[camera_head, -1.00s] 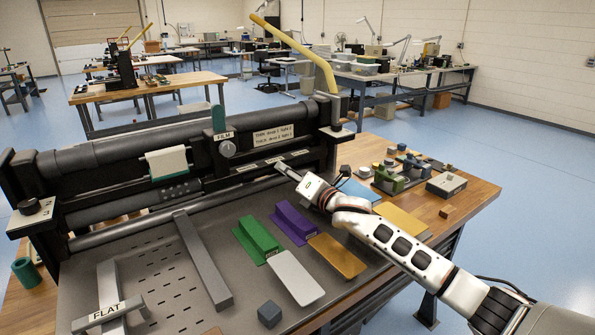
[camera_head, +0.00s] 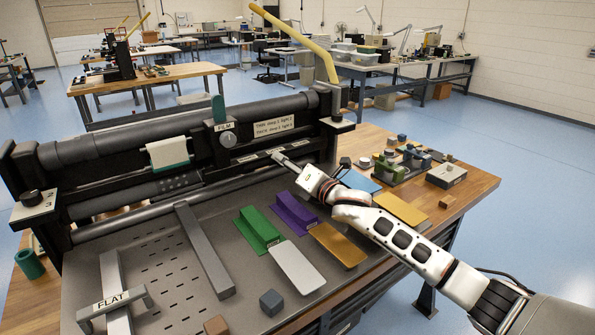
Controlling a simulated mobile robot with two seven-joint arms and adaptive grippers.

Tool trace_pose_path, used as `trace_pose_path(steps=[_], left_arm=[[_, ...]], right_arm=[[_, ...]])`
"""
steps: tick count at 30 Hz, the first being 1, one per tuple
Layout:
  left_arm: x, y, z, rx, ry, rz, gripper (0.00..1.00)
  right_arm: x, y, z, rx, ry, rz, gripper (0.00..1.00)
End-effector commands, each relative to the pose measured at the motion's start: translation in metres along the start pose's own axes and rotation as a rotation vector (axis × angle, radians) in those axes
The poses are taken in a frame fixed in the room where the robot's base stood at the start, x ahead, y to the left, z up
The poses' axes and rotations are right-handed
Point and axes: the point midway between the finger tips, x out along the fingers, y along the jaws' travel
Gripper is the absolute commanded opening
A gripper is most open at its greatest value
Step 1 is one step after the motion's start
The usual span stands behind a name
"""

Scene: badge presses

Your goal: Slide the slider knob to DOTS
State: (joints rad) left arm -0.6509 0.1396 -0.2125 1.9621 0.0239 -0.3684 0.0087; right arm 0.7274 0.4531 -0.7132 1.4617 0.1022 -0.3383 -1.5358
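The press (camera_head: 110,150) has a dark front rail with a small pale label strip (camera_head: 248,158), whose lettering is too small to read. My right gripper (camera_head: 276,156) reaches in from the right, and its narrow fingertips are at the right part of this strip. The slider knob is not clearly visible; the fingertips cover that part of the rail. The fingers look close together, but I cannot tell whether they are shut or hold anything. My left gripper is not in view.
A round FILM dial (camera_head: 227,139) and a text plate (camera_head: 273,127) are above the strip. A yellow lever (camera_head: 296,38) rises at the press's right end.

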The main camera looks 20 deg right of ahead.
Motion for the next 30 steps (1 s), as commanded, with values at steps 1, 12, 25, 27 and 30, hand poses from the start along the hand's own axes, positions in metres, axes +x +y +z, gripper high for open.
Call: trace_pose_path(steps=[1, 12, 25, 27, 30], left_arm=[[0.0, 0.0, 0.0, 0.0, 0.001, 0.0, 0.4], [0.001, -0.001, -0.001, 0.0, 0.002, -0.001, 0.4], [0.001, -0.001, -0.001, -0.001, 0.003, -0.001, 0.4], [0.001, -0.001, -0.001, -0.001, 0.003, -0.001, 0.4], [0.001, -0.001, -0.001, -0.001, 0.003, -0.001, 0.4]], right_arm=[[-0.006, -0.001, 0.0, -0.002, 0.0, -0.001, 0.4], [-0.073, -0.001, -0.001, -0.003, 0.002, -0.001, 0.4], [-0.115, -0.001, 0.0, -0.002, 0.0, -0.001, 0.4], [-0.115, -0.001, 0.0, -0.001, 0.0, -0.001, 0.4], [-0.115, 0.0, 0.0, -0.001, 0.0, -0.001, 0.4]])
